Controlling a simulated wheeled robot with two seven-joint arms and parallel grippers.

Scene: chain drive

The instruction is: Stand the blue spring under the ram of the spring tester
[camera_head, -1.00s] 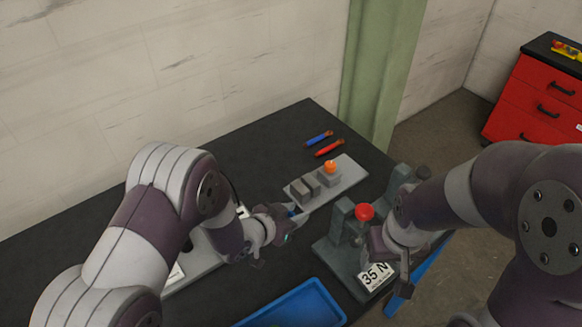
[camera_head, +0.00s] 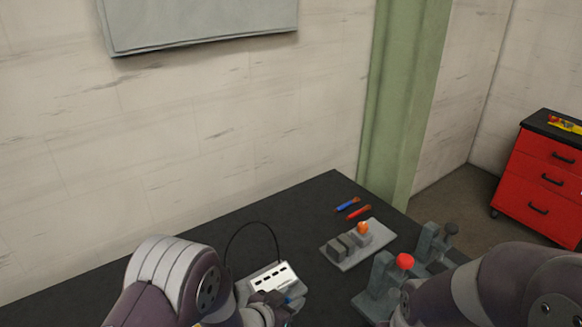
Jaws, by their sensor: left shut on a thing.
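My left gripper (camera_head: 279,302) is low in the view, in front of a white panel with dark slots.
A grey block holder (camera_head: 347,256) with an orange knob (camera_head: 362,229) stands between the white panel (camera_head: 270,276) and the red-knobbed fixture. Blue-handled (camera_head: 347,204) and red-handled (camera_head: 359,212) tools lie behind it. The black table (camera_head: 290,213) is clear at the back left.

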